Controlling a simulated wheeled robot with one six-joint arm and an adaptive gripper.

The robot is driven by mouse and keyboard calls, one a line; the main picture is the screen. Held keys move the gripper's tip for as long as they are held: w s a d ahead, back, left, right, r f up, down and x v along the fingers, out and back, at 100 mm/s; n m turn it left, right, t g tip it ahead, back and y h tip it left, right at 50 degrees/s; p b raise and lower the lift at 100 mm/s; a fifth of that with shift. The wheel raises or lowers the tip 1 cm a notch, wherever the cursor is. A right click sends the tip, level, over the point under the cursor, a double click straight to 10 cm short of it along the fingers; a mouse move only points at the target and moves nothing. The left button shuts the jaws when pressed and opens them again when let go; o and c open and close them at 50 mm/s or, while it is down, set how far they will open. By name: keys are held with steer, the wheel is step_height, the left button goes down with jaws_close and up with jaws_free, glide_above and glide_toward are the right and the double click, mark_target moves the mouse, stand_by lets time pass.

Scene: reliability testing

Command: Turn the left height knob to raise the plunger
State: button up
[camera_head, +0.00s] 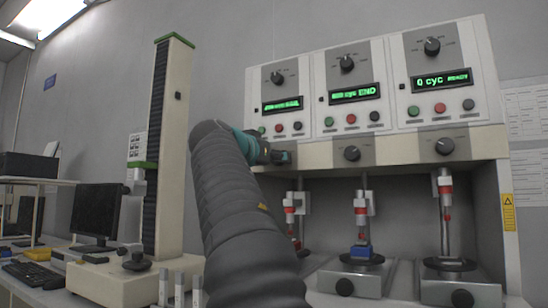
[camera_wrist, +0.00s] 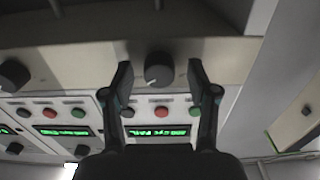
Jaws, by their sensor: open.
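The left height knob (camera_wrist: 159,68) is a dark round knob with a light mark. In the wrist view it shows between the two fingertips of my open gripper (camera_wrist: 160,76), with a gap on each side. In the head view my gripper (camera_head: 274,155) is at the left station's lower panel and hides that knob. The left plunger (camera_head: 290,207), red and white, hangs in the left bay, partly hidden by my arm.
The middle height knob (camera_head: 352,153) and right height knob (camera_head: 445,146) are on the same panel. Displays, buttons and upper knobs sit above. A blue block (camera_head: 361,251) is under the middle plunger (camera_head: 361,208). A tall column stand (camera_head: 168,150) stands left of my arm.

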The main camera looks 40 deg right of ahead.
steer(key=shift+d, duration=0.15)
steer(key=shift+c, duration=0.3)
jaws_close()
steer(key=shift+n, duration=0.3)
steer(key=n+p, duration=0.6)
steer(key=n, duration=1.7)
steer(key=shift+r, duration=0.15)
steer(key=shift+n, duration=0.3)
